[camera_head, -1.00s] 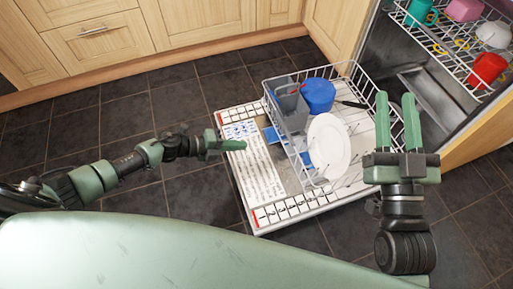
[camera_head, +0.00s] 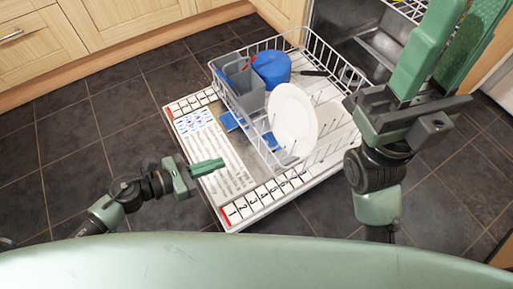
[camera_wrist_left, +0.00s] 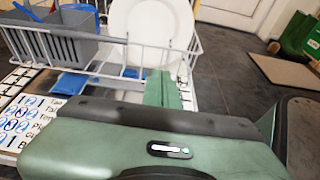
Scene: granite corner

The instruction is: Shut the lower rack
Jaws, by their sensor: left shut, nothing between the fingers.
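The lower rack (camera_head: 333,60) is a white wire basket, pulled out over the lowered dishwasher door (camera_head: 214,158). It holds a white plate (camera_head: 292,118), a blue round vessel (camera_head: 271,68) and a grey cutlery basket (camera_head: 240,88). My left gripper (camera_head: 207,167) is shut and empty, in front of the rack's near side and over the door's near edge. In the left wrist view its fingers (camera_wrist_left: 162,88) point at the rack, below the plate (camera_wrist_left: 152,25); contact cannot be told. My right gripper (camera_head: 452,45) is open and empty, to the right of the rack.
The dishwasher cavity (camera_head: 365,45) is open behind the rack. Part of the upper rack (camera_head: 410,8) shows at the top. Wooden cabinets (camera_head: 120,30) line the back left. The dark tiled floor (camera_head: 75,140) is clear on the left.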

